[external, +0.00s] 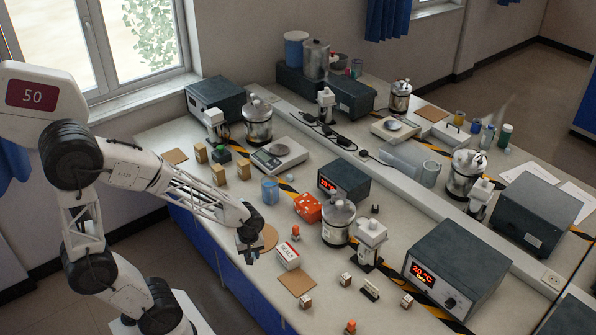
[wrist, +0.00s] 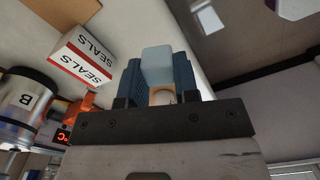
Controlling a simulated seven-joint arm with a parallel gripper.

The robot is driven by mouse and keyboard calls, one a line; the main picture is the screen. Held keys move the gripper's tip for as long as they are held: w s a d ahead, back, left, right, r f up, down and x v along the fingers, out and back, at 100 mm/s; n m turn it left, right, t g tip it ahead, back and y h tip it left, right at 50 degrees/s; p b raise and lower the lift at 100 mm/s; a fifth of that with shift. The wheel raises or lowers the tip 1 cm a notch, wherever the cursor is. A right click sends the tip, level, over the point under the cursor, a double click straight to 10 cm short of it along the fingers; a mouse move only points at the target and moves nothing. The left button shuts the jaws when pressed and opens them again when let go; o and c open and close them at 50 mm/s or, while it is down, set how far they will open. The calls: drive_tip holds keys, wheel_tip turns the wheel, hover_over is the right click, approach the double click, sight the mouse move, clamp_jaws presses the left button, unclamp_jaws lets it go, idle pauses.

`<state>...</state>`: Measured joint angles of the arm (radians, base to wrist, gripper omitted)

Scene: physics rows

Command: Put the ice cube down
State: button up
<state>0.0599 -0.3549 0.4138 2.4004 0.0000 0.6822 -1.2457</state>
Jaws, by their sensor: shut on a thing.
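The ice cube (wrist: 157,64), a pale blue block, sits between the blue finger pads of my gripper (wrist: 158,82) in the wrist view. My gripper is shut on it. The ice cube cannot be made out there. Whether it touches the bench is not clear.
A white SEALS box (external: 287,257) stands right of my gripper; it also shows in the wrist view (wrist: 84,58). A square brown mat (external: 297,281) lies in front of it. A blue cup (external: 270,190), orange-topped bottle (external: 295,234) and metal canister (external: 338,222) stand nearby.

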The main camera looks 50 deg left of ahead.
drive_tip(key=shift+s+d, duration=0.15)
drive_tip(key=shift+s, duration=0.1)
drive_tip(key=shift+w, duration=0.15)
hover_over(288, 250)
drive_tip(key=shift+f, duration=0.8)
idle(0.4)
drive_tip(key=shift+f, duration=1.75)
drive_tip(key=o, duration=0.4)
drive_tip(key=shift+f, duration=0.1)
drive_tip(key=o, duration=0.5)
